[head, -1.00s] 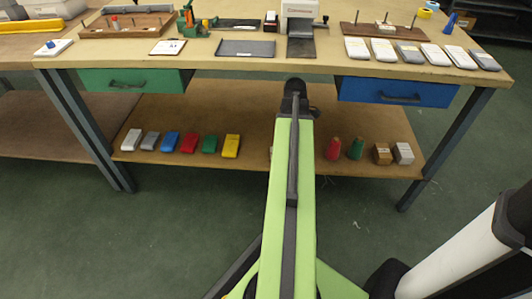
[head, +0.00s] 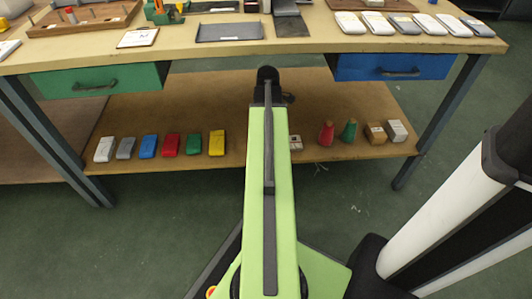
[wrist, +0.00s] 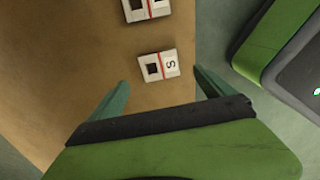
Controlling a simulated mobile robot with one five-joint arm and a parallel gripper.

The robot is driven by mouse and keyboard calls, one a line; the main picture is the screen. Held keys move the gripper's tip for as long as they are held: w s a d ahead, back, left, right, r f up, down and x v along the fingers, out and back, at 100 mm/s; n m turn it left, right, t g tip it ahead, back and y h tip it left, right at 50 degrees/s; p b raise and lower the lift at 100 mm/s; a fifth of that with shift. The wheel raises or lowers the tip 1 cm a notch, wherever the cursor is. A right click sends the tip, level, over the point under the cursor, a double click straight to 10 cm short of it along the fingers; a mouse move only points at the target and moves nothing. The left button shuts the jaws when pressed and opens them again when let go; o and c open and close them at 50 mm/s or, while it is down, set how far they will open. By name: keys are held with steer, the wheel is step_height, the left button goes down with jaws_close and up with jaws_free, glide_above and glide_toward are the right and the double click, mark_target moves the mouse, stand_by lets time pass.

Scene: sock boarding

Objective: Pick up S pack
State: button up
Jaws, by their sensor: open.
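The S pack (wrist: 158,66) is a small white box with a dark square, a red stripe and a letter S, lying on the brown lower shelf (wrist: 60,80) in the wrist view. My gripper (wrist: 161,81) is open, with one finger on each side of the space just below the pack in the picture. Nothing is between the fingers. A second similar pack (wrist: 146,9) lies beyond it, cut off by the top edge, its letter not readable. In the head view my arm hides my gripper; a small white pack (head: 296,142) shows just right of the arm.
In the head view, several coloured packs, including a yellow one (head: 217,143), stand left of my arm. The tabletop (head: 330,45), green drawer (head: 98,80) and blue drawer (head: 395,67) overhang the shelf.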

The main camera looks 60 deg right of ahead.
step_height(320, 180, down, 7)
steer(key=b, duration=0.5)
steer(key=shift+f+b, duration=0.15)
steer(key=shift+b, duration=0.25)
steer(key=shift+r, duration=0.2)
